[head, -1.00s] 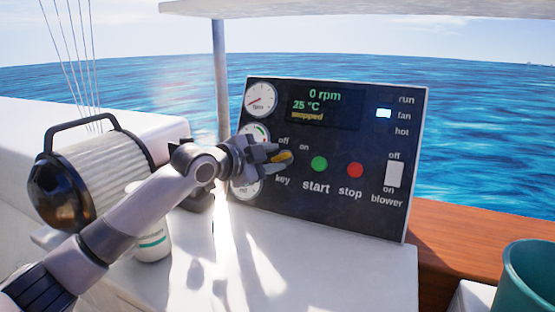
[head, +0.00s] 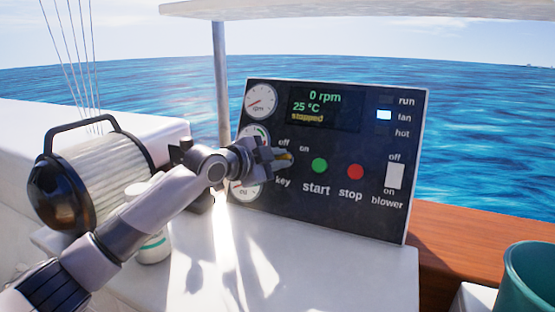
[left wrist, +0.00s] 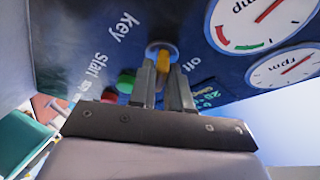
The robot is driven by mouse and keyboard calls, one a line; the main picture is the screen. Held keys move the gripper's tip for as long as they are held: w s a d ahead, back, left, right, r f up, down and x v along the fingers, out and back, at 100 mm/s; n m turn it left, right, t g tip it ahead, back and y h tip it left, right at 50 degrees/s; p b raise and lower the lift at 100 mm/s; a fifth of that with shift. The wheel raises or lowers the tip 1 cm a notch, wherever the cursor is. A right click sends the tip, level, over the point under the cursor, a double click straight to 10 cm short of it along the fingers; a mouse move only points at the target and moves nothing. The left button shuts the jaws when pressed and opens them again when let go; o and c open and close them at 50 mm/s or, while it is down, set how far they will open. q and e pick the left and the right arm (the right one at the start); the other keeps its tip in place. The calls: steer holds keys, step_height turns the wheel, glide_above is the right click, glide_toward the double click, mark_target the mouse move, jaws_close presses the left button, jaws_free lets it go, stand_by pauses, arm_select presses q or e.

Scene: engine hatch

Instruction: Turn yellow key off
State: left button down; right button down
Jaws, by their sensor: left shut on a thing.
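The yellow key (head: 285,156) sits in the dark control panel (head: 330,222), between the "off" and "on" labels and above the word "key". My left gripper (head: 280,158) is at the key, shut on it. In the left wrist view the yellow key (left wrist: 163,59) shows between the two fingers (left wrist: 163,85), in a round socket. The fingers partly hide the key, so its exact angle is hard to tell. The display (head: 318,107) reads 0 rpm, 25 °C and "stopped". My right gripper is not in view.
The green start button (head: 320,165) and red stop button (head: 355,171) are right of the key. A white blower switch (head: 394,174) is farther right, and the fan light (head: 384,114) is lit. A black-capped filter (head: 85,185), a white bottle (head: 153,248) and a teal bucket (head: 527,283) stand around.

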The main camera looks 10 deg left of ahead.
arm_select(q)
steer(key=shift+n+t+p, duration=0.3)
steer(key=shift+n+p, duration=0.6)
steer(key=shift+p, duration=0.15)
steer(key=n+t+y+p, duration=0.1)
steer(key=n+p, duration=0.2)
steer(key=n, duration=0.1)
steer(key=n+t+y+p, duration=0.1)
steer(key=n+p, duration=0.2)
steer(key=n, duration=0.1)
steer(key=shift+s+d+p, duration=0.1)
steer(key=shift+d+p, duration=0.05)
steer(key=shift+p, duration=0.25)
steer(key=shift+n+t+y+p, duration=0.3)
steer(key=shift+n+y+p, duration=0.25)
steer(key=shift+n, duration=0.55)
steer(key=shift+f+n+y+p, duration=0.1)
steer(key=shift+n+y+p, duration=0.5)
steer(key=shift+n, duration=0.5)
steer(key=c, duration=1.2)
jaws_free()
steer(key=shift+o, duration=0.2)
